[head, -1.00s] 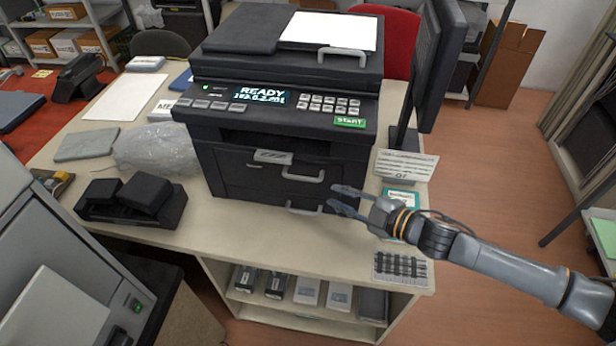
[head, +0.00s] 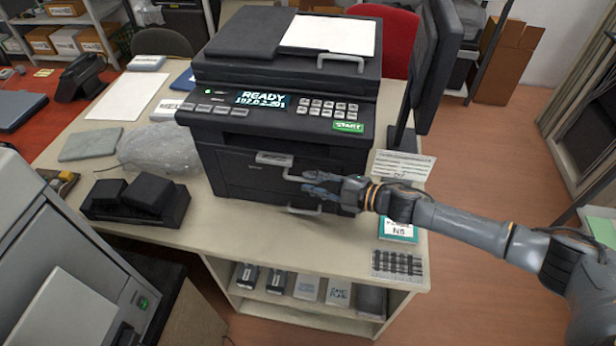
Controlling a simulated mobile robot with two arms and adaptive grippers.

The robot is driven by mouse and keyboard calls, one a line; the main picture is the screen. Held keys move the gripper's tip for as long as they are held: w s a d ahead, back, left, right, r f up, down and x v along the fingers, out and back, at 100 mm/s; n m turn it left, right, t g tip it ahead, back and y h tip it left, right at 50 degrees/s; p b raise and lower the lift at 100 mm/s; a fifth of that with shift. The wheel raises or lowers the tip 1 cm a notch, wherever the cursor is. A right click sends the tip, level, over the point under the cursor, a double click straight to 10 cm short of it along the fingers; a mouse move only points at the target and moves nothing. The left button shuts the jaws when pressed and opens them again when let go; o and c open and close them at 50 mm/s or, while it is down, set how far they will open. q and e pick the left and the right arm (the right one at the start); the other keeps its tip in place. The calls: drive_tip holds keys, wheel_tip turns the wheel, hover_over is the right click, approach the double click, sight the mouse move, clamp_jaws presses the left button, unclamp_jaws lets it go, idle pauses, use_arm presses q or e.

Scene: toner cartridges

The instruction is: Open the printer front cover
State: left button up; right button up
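The black printer (head: 285,110) stands on the beige desk, its display reading READY. Its front cover (head: 240,174) is closed and upright. Nothing shows between the fingers. My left gripper is not in view.
A monitor (head: 428,65) stands right of the printer, with a paper card (head: 404,165) below it. A black device (head: 135,202) and a plastic-wrapped bundle (head: 160,150) lie left. The desk in front of the printer is clear (head: 260,235). Boxes stand on the shelf below.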

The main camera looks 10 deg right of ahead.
drive_tip(key=shift+x, duration=0.95)
drive_tip(key=shift+c, duration=0.2)
clamp_jaws()
drive_tip(key=shift+f, duration=0.1)
